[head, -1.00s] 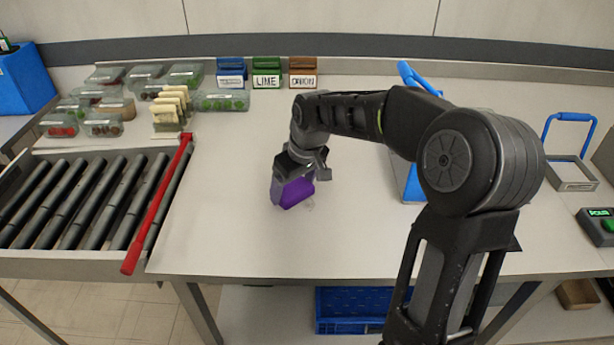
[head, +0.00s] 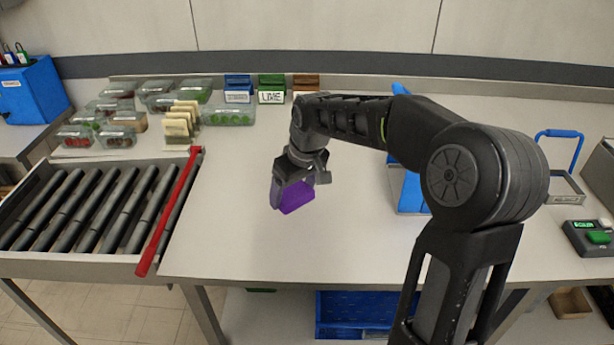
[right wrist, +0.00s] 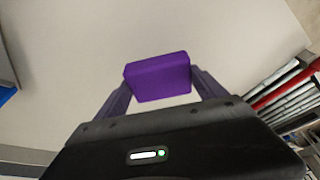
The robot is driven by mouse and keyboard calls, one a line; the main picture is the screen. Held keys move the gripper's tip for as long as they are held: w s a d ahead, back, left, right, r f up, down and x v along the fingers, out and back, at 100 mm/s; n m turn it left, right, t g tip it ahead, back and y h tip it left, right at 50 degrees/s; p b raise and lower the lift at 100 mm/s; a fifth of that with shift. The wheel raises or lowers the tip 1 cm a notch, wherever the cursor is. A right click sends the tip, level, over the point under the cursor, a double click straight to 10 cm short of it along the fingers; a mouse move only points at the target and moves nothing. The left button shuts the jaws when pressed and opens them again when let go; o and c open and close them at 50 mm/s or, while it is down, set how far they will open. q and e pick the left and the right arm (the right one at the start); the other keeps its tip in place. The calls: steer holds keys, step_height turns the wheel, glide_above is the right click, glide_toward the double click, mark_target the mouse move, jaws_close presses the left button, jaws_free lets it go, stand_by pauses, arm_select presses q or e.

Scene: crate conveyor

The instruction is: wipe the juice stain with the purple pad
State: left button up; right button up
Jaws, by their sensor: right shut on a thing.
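The purple pad (head: 297,198) is held in my right gripper (head: 290,186) at or just above the bare middle of the table. I cannot tell whether the pad touches the table. In the right wrist view the purple pad (right wrist: 158,78) sits between the two fingers of my right gripper (right wrist: 160,88), which are shut on it. I cannot make out a juice stain now; the pad and gripper hide part of the table. My left gripper is not in view.
A roller conveyor (head: 90,208) with a red bar (head: 170,210) lies left. Clear containers (head: 228,115) and labelled boxes (head: 271,90) stand at the back. A blue thing (head: 411,190) is partly behind my arm. The table (head: 235,220) around the pad is clear.

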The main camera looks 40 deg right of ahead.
steer(key=shift+r+p, duration=0.6)
steer(key=shift+r, duration=0.55)
steer(key=shift+f, duration=0.1)
